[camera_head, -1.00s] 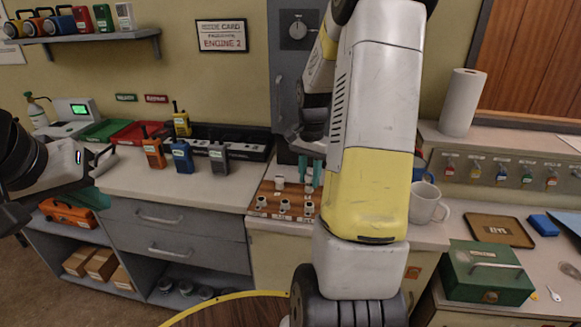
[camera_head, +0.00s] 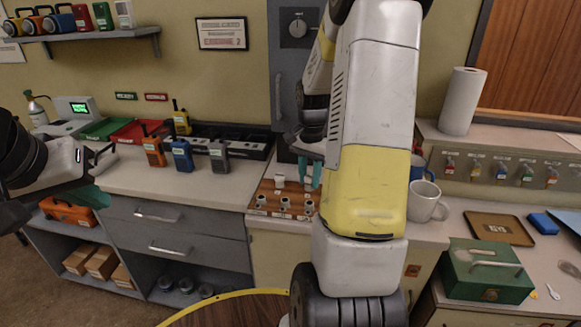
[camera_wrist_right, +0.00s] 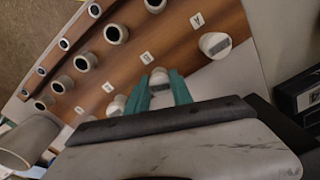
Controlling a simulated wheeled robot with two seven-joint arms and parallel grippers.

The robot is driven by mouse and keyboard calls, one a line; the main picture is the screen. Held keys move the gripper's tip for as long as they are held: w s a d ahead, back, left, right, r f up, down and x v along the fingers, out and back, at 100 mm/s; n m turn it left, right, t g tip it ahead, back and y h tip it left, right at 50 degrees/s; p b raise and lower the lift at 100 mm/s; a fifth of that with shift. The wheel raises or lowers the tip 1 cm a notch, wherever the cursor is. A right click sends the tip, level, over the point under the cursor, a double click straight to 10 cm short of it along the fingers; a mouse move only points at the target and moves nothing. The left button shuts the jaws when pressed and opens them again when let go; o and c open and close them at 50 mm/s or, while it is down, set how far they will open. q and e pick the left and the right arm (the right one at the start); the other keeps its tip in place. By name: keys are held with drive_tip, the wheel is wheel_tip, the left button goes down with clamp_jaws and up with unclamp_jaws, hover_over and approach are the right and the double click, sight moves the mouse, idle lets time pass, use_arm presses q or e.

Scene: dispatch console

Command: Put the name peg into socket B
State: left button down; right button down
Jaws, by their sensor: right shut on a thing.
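The wooden peg board (camera_head: 266,188) stands on the counter, with several white ring sockets in rows. My right gripper (camera_head: 309,180) has teal fingertips and is low over its right side; my arm hides part of that side. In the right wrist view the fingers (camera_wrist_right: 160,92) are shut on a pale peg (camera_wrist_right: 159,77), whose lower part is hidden. I cannot tell whether it touches the board. Another pale peg (camera_wrist_right: 215,44) stands nearby. The socket labels are too small to read surely, so I cannot single out socket B. My left gripper (camera_head: 104,172) is far left, its opening unclear.
A white mug (camera_head: 425,203) stands right of my right arm. A green metal box (camera_head: 485,270) is at the lower right.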

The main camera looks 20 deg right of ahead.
drive_tip(key=shift+f, duration=0.15)
idle(0.6)
drive_tip(key=c, duration=1)
unclamp_jaws()
drive_tip(key=shift+c, duration=0.2)
drive_tip(key=shift+r, duration=2.95)
